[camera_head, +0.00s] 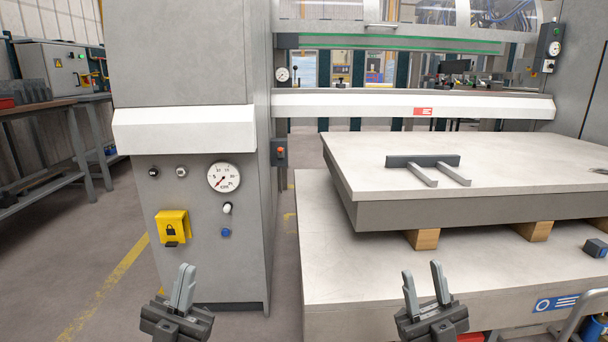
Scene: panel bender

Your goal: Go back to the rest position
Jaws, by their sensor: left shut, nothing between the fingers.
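My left gripper (184,270) is at the bottom, in front of the grey machine cabinet (185,280). Its two grey fingers are together with nothing between them. My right gripper (422,268) is at the bottom right of centre, in front of the pale lower table (345,270). Its fingers stand apart and hold nothing. Both grippers point upward in the picture, and neither visibly grips any part of the machine.
The cabinet carries a gauge (223,177), a yellow lock cover (173,227) and knobs. A thick slab (500,155) rests on wooden blocks (424,239) at right, with a dark two-pronged bracket (423,161) on it. A workbench (40,107) stands at left; floor before it is clear.

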